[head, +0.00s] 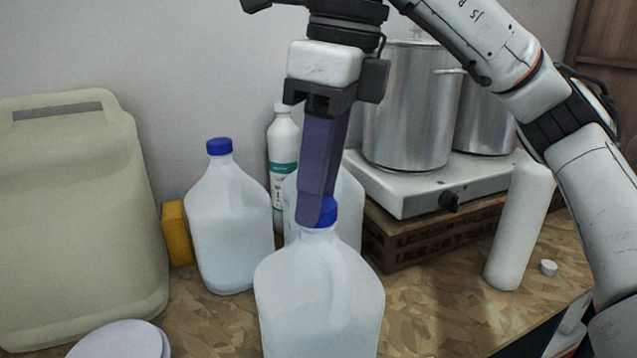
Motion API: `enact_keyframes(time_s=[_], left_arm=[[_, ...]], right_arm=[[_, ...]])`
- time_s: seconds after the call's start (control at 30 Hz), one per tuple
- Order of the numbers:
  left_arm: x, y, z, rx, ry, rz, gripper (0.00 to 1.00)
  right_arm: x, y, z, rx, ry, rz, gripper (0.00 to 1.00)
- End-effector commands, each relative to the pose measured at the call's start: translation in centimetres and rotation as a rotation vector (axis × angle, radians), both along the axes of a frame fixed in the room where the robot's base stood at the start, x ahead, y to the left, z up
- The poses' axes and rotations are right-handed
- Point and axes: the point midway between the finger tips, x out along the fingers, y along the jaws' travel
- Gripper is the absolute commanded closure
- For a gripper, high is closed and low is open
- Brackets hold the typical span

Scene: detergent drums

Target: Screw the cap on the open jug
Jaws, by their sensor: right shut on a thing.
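A translucent white jug (320,300) stands upright at the front middle of the counter. A blue cap (327,212) is at the top of its neck; I cannot tell from here whether it is threaded down. My right gripper (318,222) points down over this jug with its purple fingers shut on the blue cap. The fingers hide the cap's left side. A second jug with a blue cap (228,218) stands behind to the left. Another jug (350,205) stands behind the fingers, its top hidden. My left gripper is not in view.
A large beige canister (75,215) fills the left side. A white bottle with a green label (283,155) stands at the back. Metal pots (408,110) sit on a hot plate (420,190). Counter at front right is clear.

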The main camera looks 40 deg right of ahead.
Motion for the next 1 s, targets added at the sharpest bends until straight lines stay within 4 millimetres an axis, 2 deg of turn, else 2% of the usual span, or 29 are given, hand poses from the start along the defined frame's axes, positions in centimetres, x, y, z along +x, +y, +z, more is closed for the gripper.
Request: enact_keyframes(time_s=[0.37,0.7,1.0], left_arm=[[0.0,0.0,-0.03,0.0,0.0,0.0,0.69],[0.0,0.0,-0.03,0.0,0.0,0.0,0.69],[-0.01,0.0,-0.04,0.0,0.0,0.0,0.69]], right_arm=[[-0.03,0.04,-0.18,-0.001,0.001,-0.025,0.96],[-0.06,0.14,-0.28,-0.003,0.001,-0.451,0.96],[-0.07,0.15,-0.34,-0.003,0.004,-0.5,0.96]])
